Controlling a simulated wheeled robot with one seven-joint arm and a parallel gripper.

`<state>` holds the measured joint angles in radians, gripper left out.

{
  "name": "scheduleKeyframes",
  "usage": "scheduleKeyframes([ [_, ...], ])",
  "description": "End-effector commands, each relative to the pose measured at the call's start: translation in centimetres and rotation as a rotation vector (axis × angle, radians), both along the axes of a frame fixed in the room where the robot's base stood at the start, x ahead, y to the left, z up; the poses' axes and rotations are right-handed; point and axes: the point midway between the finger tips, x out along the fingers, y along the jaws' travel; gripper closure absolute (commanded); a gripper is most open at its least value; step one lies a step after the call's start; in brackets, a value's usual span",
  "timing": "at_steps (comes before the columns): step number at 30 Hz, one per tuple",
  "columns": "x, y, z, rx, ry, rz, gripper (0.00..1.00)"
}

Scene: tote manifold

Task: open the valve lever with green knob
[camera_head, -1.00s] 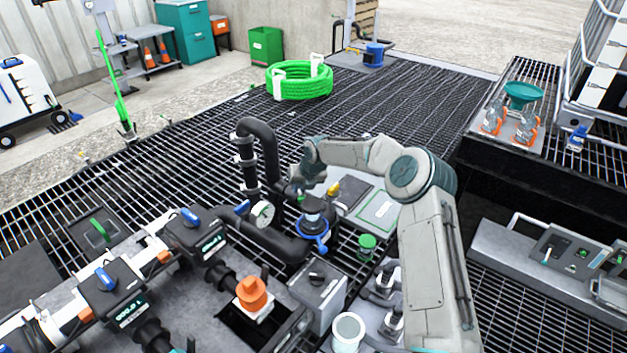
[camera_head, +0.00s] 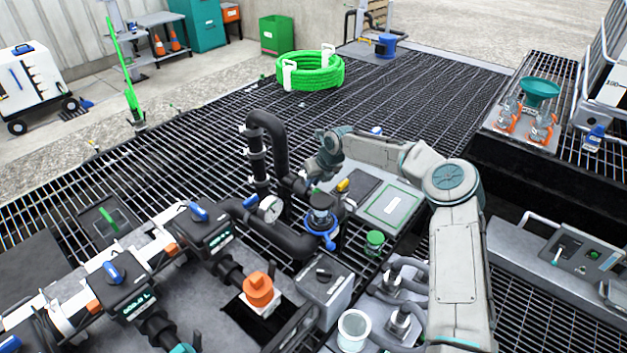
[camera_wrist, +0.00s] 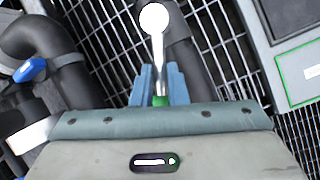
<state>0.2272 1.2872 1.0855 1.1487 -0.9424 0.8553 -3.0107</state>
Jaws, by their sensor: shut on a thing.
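In the wrist view, the green knob (camera_wrist: 160,101) sits between the blue fingers of my gripper (camera_wrist: 160,88), with only a little green showing. The fingers are shut on it. A thin metal lever (camera_wrist: 158,62) runs from the knob to a round white disc (camera_wrist: 154,18) at the top of the view. In the head view, my gripper (camera_head: 313,172) is beside the dark upright pipe (camera_head: 279,150), above and behind the blue-collared valve (camera_head: 321,220). The knob and lever cannot be made out there, being small and partly hidden by my gripper.
A round gauge (camera_head: 271,208) and a blue-handled valve (camera_head: 198,211) stand left of my gripper. A grey panel with a green border (camera_head: 390,206) and a green cap (camera_head: 375,240) lie to the right. Open grating (camera_head: 420,110) extends behind.

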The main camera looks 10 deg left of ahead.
Motion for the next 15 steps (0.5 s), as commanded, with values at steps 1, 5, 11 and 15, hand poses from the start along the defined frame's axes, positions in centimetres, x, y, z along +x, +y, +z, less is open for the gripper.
scheduleKeyframes([
  [1,0.0,0.08,0.04,0.001,0.0,0.0,1.0],
  [5,0.0,0.07,0.03,0.001,0.0,0.0,0.84],
  [11,0.0,0.03,0.01,0.0,0.0,-0.001,0.65],
  [15,-0.01,0.01,0.03,0.0,0.0,-0.001,0.65],
])
